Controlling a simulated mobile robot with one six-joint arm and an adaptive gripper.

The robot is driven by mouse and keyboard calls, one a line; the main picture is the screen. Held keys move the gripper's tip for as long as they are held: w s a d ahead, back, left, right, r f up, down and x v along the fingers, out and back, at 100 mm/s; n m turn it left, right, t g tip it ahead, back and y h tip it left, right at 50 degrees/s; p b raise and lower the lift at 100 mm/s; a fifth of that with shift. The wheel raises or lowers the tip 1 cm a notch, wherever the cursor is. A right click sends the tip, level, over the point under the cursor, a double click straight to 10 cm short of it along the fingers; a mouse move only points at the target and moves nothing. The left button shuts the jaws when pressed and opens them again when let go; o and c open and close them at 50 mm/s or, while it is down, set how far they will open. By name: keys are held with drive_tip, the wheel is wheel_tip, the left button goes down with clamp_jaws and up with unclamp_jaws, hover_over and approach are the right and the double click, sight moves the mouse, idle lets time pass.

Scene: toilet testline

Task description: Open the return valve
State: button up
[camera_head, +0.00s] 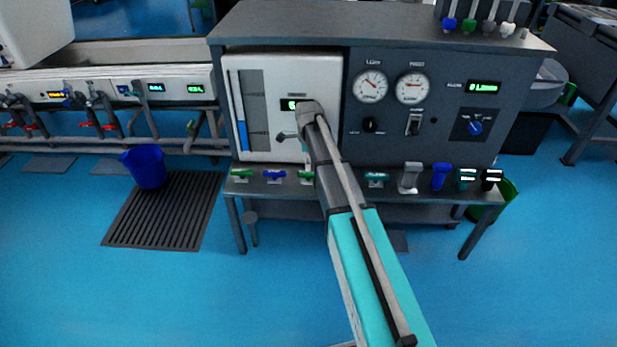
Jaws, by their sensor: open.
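My arm reaches from the bottom of the view to the white panel (330,100) on the front of the dark test bench. My gripper (303,140) is at the arm's far end, just in front of the lower right part of this panel, and is open. Its fingers are small and partly hidden by my arm. I cannot read which is the return valve.
Two gauges (391,87), a switch (414,124) and a blue knob (475,128) are on the bench's right side. Several fittings (440,177) stand at the ledge's right end. The blue floor in front is clear.

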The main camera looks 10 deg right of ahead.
sight(309, 172)
drive_tip(key=shift+f+b, duration=2.3)
drive_tip(key=shift+f, duration=0.3)
clamp_jaws()
